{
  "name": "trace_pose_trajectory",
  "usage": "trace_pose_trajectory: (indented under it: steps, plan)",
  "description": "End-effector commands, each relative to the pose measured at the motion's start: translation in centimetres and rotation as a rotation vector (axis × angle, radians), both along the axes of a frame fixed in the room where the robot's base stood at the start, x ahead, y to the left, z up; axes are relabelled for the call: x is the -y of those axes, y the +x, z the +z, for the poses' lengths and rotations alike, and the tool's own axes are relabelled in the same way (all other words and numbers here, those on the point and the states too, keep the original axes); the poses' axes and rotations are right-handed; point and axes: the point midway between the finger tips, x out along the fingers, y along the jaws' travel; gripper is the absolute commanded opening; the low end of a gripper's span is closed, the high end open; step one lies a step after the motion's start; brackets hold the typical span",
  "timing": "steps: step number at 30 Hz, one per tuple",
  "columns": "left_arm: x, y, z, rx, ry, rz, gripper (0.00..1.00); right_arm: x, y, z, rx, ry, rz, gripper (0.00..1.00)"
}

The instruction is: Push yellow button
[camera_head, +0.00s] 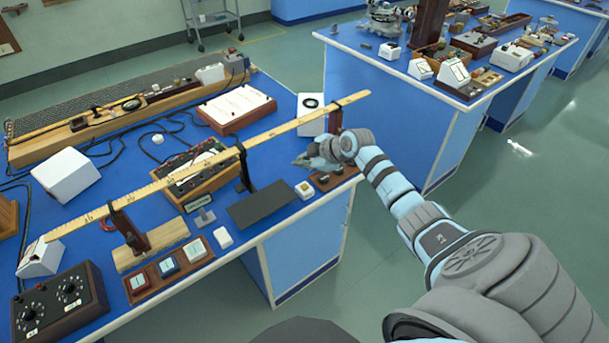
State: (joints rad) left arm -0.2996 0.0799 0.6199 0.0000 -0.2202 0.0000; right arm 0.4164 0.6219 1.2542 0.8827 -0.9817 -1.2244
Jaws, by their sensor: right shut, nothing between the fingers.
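A small white box with a yellowish button top (305,187) sits near the front right edge of the blue bench, right of a dark flat plate. My right gripper (300,162) is shut and empty, above and slightly behind this box, with its fingers pointing left. A gap shows between the fingertips and the button in the picture; their exact height apart cannot be told. A low brown wooden block (340,178) is partly hidden under my right gripper. My left gripper is not in view.
A long wooden ruler (215,160) on posts spans the bench behind the button. A dark plate (262,205) and a wooden panel with several colored switches (168,268) lie to the left. A second blue bench (395,100) with instruments stands at the back right.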

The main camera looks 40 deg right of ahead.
Motion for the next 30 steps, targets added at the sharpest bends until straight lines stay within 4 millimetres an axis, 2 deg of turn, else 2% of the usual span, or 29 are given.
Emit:
trace_pose_trajectory:
  steps: [1,3,12,16,30]
  plan:
    - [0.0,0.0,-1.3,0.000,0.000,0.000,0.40,0.0,0.0,-1.4,-0.001,0.000,0.001,0.00]
    - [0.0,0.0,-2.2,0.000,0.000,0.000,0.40,0.0,0.0,-2.5,-0.001,0.000,0.001,0.00]
    - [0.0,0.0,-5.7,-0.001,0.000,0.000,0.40,0.0,0.0,-6.6,0.000,0.001,-0.001,0.00]
    - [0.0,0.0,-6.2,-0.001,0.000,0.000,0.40,0.0,0.0,-7.1,0.000,0.001,-0.001,0.00]
    - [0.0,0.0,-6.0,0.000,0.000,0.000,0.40,0.0,0.0,-6.9,0.000,0.001,-0.001,0.00]
